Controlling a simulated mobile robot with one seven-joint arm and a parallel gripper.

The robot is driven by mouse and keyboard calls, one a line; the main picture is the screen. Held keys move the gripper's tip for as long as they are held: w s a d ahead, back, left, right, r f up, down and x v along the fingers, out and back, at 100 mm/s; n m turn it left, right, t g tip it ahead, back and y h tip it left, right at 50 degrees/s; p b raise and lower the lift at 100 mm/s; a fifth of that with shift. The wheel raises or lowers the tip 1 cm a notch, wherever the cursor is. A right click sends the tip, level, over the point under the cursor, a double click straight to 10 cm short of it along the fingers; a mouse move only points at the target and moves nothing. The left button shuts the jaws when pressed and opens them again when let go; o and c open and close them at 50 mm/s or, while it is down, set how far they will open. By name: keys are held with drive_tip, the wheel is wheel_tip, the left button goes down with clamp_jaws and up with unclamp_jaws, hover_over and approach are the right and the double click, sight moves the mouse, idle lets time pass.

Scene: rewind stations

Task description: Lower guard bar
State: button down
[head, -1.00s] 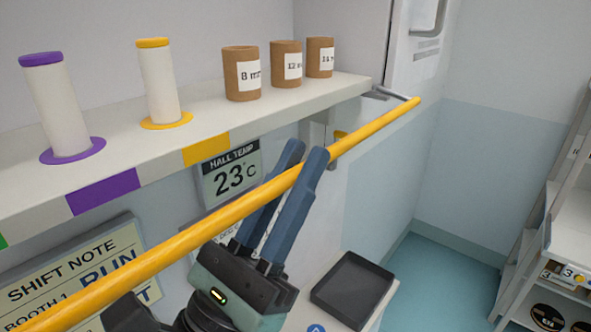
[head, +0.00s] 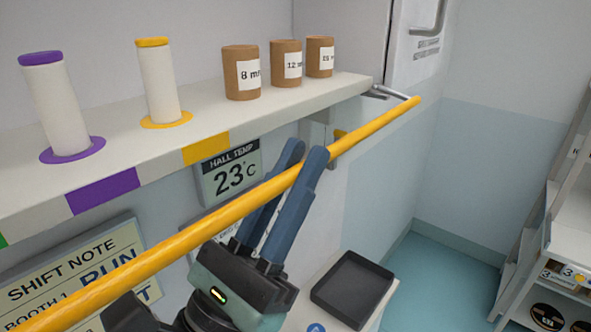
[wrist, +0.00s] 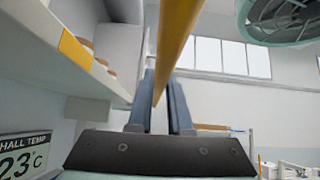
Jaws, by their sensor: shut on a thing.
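The yellow guard bar (head: 225,216) runs diagonally across the head view, from the lower left to a bent metal end piece near the shelf's right end. My gripper (head: 306,152) is shut on the bar from below, with one blue finger on each side of it. In the wrist view the bar (wrist: 172,50) passes between my two fingers (wrist: 162,80). The bar stands in front of the shelf edge, close to its height at the right. Its lower left end is out of view.
The shelf (head: 215,120) holds a purple spool (head: 55,105), a yellow spool (head: 160,85) and three brown cores (head: 285,65). A hall temperature display (head: 231,173) hangs below it. A dark tray (head: 352,289) lies on a low surface. Open floor (head: 445,275) shows at right.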

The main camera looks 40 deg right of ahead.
idle(0.4)
drive_tip(key=n+t, duration=0.1)
drive_tip(key=r+n+t+p, duration=0.1)
drive_tip(key=n+t+p, duration=0.1)
drive_tip(key=n, duration=0.1)
drive_tip(key=shift+s+r+t+y, duration=0.1)
drive_tip(key=shift+r+t+y, duration=0.2)
drive_tip(key=shift+y, duration=0.1)
drive_tip(key=shift+n+t+y+p, duration=0.4)
drive_tip(key=shift+n+t+p, duration=0.25)
drive_tip(key=shift+n+t, duration=0.3)
drive_tip(key=c, duration=0.8)
unclamp_jaws()
drive_tip(key=shift+c, duration=0.2)
drive_tip(key=shift+f, duration=0.1)
